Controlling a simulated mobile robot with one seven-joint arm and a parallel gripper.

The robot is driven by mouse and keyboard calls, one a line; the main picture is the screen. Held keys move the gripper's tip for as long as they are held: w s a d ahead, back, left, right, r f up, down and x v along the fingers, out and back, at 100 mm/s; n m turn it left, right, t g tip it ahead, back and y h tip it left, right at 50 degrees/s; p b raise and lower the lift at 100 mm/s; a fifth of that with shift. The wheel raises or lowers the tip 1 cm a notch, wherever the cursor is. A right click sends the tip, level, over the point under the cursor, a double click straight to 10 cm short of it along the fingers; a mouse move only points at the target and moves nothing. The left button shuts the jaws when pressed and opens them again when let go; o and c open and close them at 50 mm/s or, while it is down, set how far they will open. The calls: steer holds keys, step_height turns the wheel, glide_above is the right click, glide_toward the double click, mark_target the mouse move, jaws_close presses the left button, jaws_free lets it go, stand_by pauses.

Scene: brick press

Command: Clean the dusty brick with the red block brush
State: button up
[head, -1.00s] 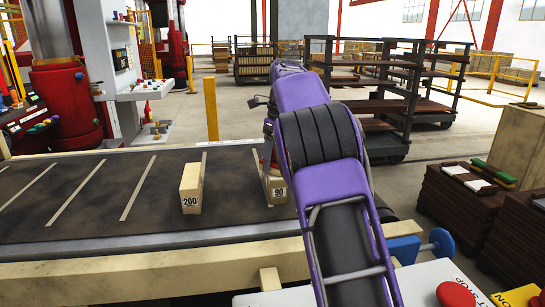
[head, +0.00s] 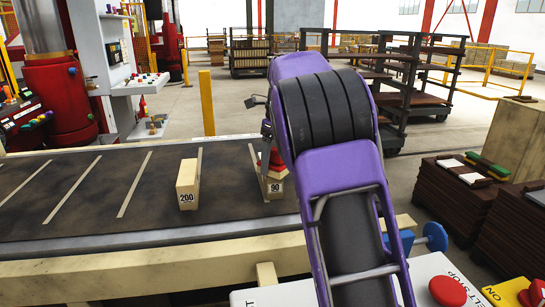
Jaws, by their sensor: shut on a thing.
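A pale brick marked 90 (head: 276,187) stands on the dark belt. The red block brush (head: 272,160) is at its top and appears to touch it, though the arm hides part of the contact. My gripper (head: 267,148) is shut on the brush; the purple arm covers much of its right side. A second pale brick marked 200 (head: 188,186) stands apart to the left. I cannot make out dust on either brick.
The belt (head: 90,208) has pale cross strips and a cream front rail (head: 150,268). A control panel with a red button (head: 447,291) is at the front right. Brown stacks (head: 450,205) stand at the right, one bearing a green block (head: 494,172). The belt's left part is clear.

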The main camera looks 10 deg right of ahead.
steer(key=shift+w+r+p, duration=0.2)
steer(key=shift+w+p, duration=0.55)
steer(key=shift+p, duration=0.35)
steer(key=shift+w+f+p, duration=0.2)
steer(key=shift+w+p, duration=0.25)
steer(key=shift+p, duration=0.1)
steer(key=shift+w+r+p, duration=0.15)
steer(key=shift+w+p, duration=0.2)
steer(key=shift+p, duration=0.5)
steer(key=w+p, duration=0.1)
steer(key=p, duration=0.2)
steer(key=shift+w, duration=0.35)
steer(key=shift+w+p, duration=0.4)
steer(key=shift+p, duration=0.1)
steer(key=shift+w, duration=3.1)
